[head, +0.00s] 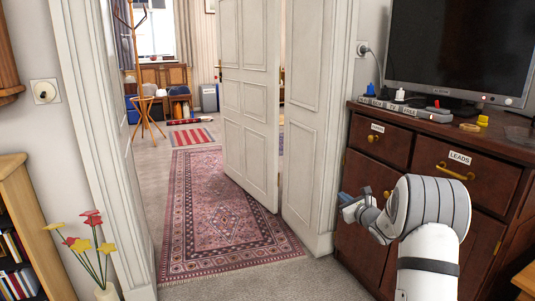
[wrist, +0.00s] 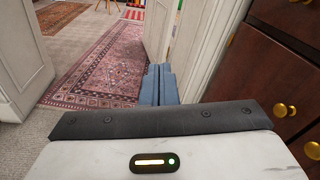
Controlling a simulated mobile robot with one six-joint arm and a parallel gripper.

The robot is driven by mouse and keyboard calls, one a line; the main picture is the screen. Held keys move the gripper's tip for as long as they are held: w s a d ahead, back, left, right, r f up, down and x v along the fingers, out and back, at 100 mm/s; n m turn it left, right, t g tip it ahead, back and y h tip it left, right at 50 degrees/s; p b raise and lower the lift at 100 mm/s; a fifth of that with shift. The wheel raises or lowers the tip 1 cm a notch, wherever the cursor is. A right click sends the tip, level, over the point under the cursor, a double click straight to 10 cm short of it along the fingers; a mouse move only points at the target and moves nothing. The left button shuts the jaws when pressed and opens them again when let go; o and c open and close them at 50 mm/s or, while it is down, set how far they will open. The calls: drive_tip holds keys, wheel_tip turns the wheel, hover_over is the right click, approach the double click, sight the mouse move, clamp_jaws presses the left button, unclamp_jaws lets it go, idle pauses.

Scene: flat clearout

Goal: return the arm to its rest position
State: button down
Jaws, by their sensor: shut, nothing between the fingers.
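My arm shows at the lower right of the head view, white with a grey-banded joint, and bends toward the doorway. My gripper (head: 347,201) is in front of the dark wooden cabinet, at about the height of its lower drawers, near the door frame. In the wrist view my gripper (wrist: 158,72) shows as two blue-grey fingers close together. They are shut with nothing between them and point toward the doorway.
The dark cabinet (head: 378,170) with brass knobs stands close on the right, bearing a monitor (head: 462,45) and a power strip (head: 394,106). A white door (head: 249,110) stands open. A patterned rug (head: 222,215) runs through the doorway. A bookshelf (head: 22,215) and flowers (head: 90,235) are at left.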

drive_tip(key=s+a+r+n+g+y+p, duration=0.5)
drive_tip(key=s+a+r+n+p, duration=0.2)
drive_tip(key=s+a+r+n, duration=0.5)
drive_tip(key=s+a+r+n+g+h+p, duration=0.1)
drive_tip(key=s+a+r+n+g+p, duration=0.45)
drive_tip(key=s+a+r, duration=0.4)
drive_tip(key=s+d+r+n+g+h+p, duration=0.1)
drive_tip(key=s+d+r+n+h+p, duration=0.1)
drive_tip(key=s, duration=0.7)
drive_tip(key=s+d+r+n+g+h+p, duration=0.1)
drive_tip(key=s+d+r+n+h+p, duration=0.2)
drive_tip(key=s+n+p, duration=0.3)
drive_tip(key=s+d+r+n+g+h+p, duration=0.1)
drive_tip(key=s+d+r+n+h+p, duration=0.1)
drive_tip(key=s, duration=0.9)
drive_tip(key=n+h+p, duration=0.1)
drive_tip(key=n+p, duration=0.1)
drive_tip(key=p, duration=0.1)
drive_tip(key=shift+s+d+r+h, duration=0.2)
drive_tip(key=shift+s+r+h, duration=0.1)
drive_tip(key=shift+h, duration=0.1)
drive_tip(key=shift+g, duration=0.25)
